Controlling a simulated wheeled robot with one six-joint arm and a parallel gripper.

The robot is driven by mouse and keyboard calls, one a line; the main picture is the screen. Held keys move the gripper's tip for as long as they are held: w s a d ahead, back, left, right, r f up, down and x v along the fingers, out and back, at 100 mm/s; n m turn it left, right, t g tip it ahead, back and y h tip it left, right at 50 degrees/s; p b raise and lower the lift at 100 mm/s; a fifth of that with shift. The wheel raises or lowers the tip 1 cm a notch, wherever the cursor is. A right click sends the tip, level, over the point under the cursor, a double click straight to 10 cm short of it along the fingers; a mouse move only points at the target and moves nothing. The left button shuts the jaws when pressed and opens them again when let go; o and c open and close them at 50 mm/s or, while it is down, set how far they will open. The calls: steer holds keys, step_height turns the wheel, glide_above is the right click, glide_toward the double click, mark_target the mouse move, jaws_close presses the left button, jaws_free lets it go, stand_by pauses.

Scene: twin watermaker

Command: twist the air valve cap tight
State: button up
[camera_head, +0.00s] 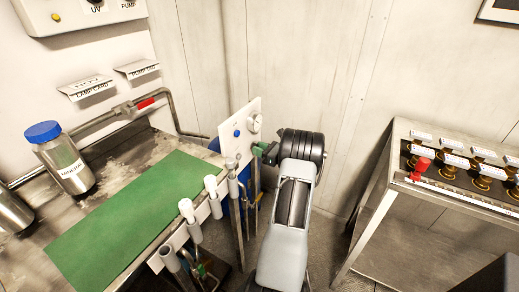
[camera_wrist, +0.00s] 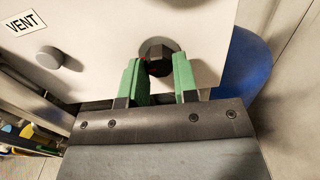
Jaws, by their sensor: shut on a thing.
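In the wrist view a dark, faceted cap (camera_wrist: 158,50) sits on the face of a white panel (camera_wrist: 110,30). I take it for the air valve cap; no label for it shows. The green fingers of my gripper (camera_wrist: 156,68) stand on its left and right sides and are shut on it. In the head view my gripper (camera_head: 262,151) reaches from the right to the lower right part of the white panel (camera_head: 244,131). The cap is hidden there behind the gripper.
A grey knob (camera_wrist: 60,58) stands left of the cap near a VENT label (camera_wrist: 22,22). A blue barrel (camera_wrist: 246,75) is behind the panel. A bench with a green mat (camera_head: 130,210) is at left, a rack of brass fittings (camera_head: 450,165) at right.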

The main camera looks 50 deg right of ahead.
steer(key=o, duration=0.9)
steer(key=v, duration=1.4)
steer(key=shift+w, duration=0.1)
